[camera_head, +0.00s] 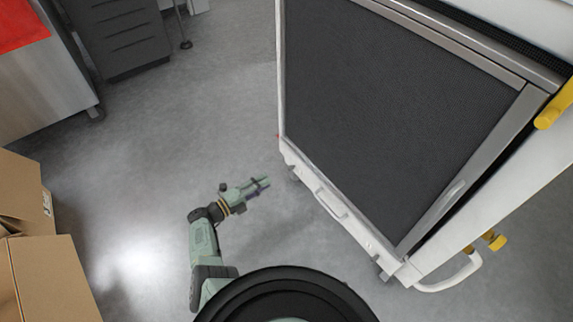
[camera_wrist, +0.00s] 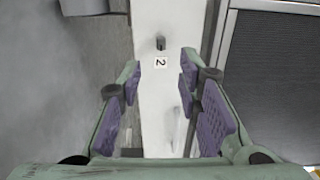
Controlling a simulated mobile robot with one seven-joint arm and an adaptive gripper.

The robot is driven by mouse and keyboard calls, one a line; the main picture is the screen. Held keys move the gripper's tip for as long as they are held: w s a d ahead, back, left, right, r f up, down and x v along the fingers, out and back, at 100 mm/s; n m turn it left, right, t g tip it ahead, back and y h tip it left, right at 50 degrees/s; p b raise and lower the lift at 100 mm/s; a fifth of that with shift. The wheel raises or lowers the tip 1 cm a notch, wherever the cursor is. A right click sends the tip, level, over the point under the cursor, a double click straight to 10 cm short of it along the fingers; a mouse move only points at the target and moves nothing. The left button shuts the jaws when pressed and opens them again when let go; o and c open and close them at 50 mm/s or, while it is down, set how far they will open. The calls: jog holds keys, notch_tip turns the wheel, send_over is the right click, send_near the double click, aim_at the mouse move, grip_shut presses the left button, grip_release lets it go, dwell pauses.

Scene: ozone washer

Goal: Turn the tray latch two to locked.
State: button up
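Tray latch two is a small dark knob (camera_wrist: 160,43) on a white panel (camera_wrist: 150,110), just above a label marked "2" (camera_wrist: 160,63) in the wrist view. My gripper (camera_wrist: 158,72) is open, with purple pads either side of the label and the latch ahead of the fingertips. Nothing is between the fingers. In the head view my gripper (camera_head: 265,184) is left of the white washer (camera_head: 330,199), apart from it. I cannot make out the latch in the head view. Its exact turn position is too small to tell.
The washer has a large dark mesh panel (camera_head: 390,100), a white handle (camera_head: 447,277) and yellow parts (camera_head: 549,112) at right. Cardboard boxes (camera_head: 50,285) stand at lower left and a dark drawer cabinet (camera_head: 120,35) at upper left. The floor (camera_head: 170,130) between is clear.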

aim_at(289, 169)
jog(key=b+x, duration=0.1)
jog(key=x, duration=0.9)
jog(key=shift+d, duration=0.3)
jog(key=shift+w, duration=0.1)
jog(key=shift+c, duration=0.4)
jog(key=shift+r, duration=0.1)
grip_shut()
